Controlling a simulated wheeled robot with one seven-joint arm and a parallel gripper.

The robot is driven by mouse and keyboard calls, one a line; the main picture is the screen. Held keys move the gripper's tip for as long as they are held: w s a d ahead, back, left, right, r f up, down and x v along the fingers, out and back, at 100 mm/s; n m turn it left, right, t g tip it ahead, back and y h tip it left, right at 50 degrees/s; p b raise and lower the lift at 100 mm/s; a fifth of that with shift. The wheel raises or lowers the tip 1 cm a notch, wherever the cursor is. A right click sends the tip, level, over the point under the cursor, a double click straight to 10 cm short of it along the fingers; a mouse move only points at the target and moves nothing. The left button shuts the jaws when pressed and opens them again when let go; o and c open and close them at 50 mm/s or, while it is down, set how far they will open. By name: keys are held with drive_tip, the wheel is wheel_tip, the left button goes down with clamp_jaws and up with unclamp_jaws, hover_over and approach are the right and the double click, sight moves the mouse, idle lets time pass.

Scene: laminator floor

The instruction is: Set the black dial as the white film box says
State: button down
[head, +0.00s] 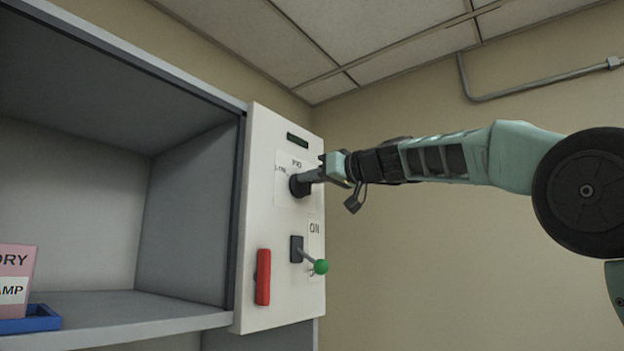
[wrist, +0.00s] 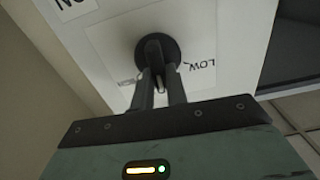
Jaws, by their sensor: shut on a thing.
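The black dial (head: 299,186) is on the upper part of a white panel, and it also shows in the wrist view (wrist: 158,50). A label plate around it reads "LOW" at one side in the wrist view; the other words are too blurred or hidden to read surely. My gripper (head: 312,177) reaches in from the right, and its fingers (wrist: 159,72) are shut on the dial's grip. The dial's exact pointing is hard to tell behind the fingers. I see no white film box in either view.
Below the dial, the panel (head: 284,289) carries a lever with a green knob (head: 320,267) and a red handle (head: 263,277). Left is an open grey cabinet with a pink box (head: 17,271) in a blue tray (head: 42,318). The wall side at right is free.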

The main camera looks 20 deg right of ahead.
drive_tip(key=m, duration=0.7)
drive_tip(key=d+m+b, duration=0.1)
drive_tip(key=m, duration=0.3)
drive_tip(key=shift+w+f+m, duration=0.25)
drive_tip(key=shift+w+m, duration=0.05)
idle(0.4)
drive_tip(key=c, duration=1.4)
unclamp_jaws()
drive_tip(key=shift+f, duration=0.1)
drive_tip(key=b+v, duration=0.8)
drive_tip(key=v, duration=0.9)
drive_tip(key=shift+s+b, duration=0.15)
drive_tip(key=shift+b, duration=0.2)
drive_tip(key=shift+d, duration=0.1)
